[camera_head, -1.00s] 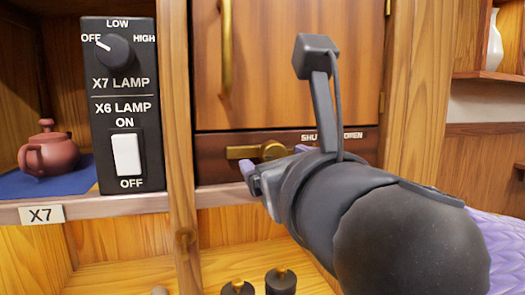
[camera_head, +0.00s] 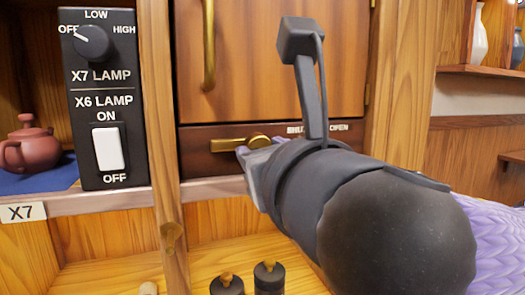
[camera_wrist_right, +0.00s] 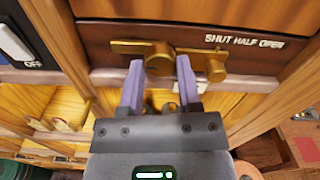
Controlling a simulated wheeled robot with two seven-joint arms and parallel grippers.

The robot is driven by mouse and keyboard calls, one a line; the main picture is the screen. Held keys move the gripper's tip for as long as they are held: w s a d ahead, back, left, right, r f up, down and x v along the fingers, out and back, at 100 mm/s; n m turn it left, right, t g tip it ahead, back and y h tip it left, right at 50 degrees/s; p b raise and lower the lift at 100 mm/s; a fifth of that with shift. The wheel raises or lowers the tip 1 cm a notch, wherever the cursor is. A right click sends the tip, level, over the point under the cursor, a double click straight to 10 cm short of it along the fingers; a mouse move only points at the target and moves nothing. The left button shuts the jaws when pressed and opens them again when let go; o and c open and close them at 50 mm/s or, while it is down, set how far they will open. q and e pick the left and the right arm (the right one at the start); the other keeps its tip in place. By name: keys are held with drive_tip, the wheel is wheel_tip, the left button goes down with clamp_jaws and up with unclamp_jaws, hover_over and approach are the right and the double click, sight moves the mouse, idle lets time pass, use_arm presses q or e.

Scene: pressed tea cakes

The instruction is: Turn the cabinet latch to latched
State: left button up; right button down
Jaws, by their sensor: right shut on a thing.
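The cabinet latch (camera_head: 230,144) is a brass bar with a round hub on a dark brown strip below the wooden cabinet door (camera_head: 290,60). Its bar lies nearly level, pointing left in the head view. My right gripper (camera_wrist_right: 160,66) is shut on the latch hub, one lilac finger on each side of it in the right wrist view, where the latch (camera_wrist_right: 128,47) shows from closer. White lettering (camera_wrist_right: 243,41) reading SHUT HALF OPEN is on the strip; my gripper partly hides it in the head view. My left gripper is not in view.
A black lamp control panel (camera_head: 101,88) stands left of the door, beyond a wooden post (camera_head: 160,110). A reddish teapot (camera_head: 33,146) sits in the left compartment. Dark knobbed canisters (camera_head: 269,279) stand on the lower shelf. A brass door handle (camera_head: 209,45) hangs above the latch.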

drive_tip(key=shift+m+b, duration=3.55)
drive_tip(key=shift+m, duration=5.35)
drive_tip(key=shift+c, duration=1.4)
unclamp_jaws()
drive_tip(key=shift+w, duration=0.1)
